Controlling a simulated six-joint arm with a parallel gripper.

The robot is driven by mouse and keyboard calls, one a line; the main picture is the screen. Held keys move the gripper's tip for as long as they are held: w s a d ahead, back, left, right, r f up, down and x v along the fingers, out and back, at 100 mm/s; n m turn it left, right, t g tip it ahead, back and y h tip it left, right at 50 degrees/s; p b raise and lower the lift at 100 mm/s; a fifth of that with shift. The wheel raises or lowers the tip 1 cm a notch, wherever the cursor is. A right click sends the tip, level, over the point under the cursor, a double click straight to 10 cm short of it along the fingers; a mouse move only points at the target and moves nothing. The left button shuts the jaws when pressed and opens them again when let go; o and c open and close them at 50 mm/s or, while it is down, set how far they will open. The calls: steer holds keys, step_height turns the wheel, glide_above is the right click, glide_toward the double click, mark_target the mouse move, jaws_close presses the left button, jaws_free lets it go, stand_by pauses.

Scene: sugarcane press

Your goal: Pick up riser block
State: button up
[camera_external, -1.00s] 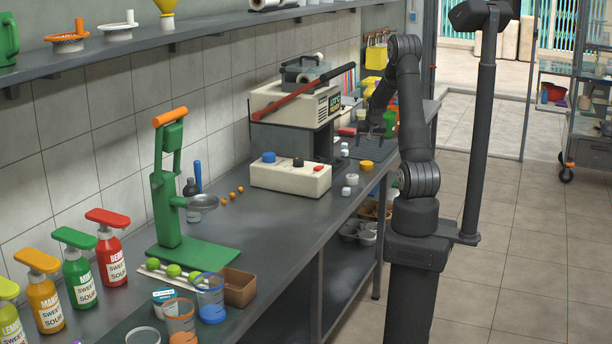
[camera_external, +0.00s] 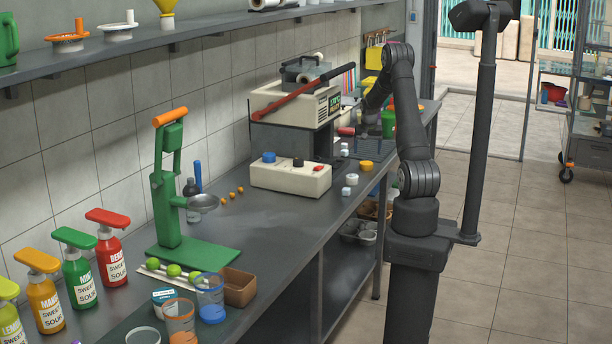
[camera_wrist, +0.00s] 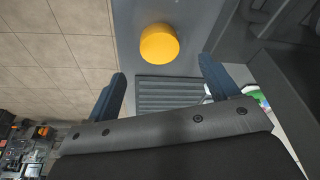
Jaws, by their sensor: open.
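No thing in view can be told for certain as the riser block. A yellow round block (camera_wrist: 159,45) lies on the worktop just beyond my fingertips in the wrist view. What looks like the same yellow piece (camera_external: 366,165) sits near the worktop's front edge in the external view. A dark ridged mat (camera_wrist: 168,92) lies between and below my fingers in the wrist view. My gripper (camera_wrist: 162,70) is open and empty, its blue-grey fingers apart. In the external view it is small and dark above the far part of the worktop.
A cream control box (camera_external: 290,178) with knobs stands left of the yellow piece. Small white pieces (camera_external: 352,180) lie close to it. A sealing machine (camera_external: 295,115) with a red lever stands behind. The tiled floor (camera_wrist: 60,50) lies beyond the worktop edge.

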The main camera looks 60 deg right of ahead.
mark_target(367, 163)
steer(key=shift+x, duration=3.4)
steer(key=c, duration=1.1)
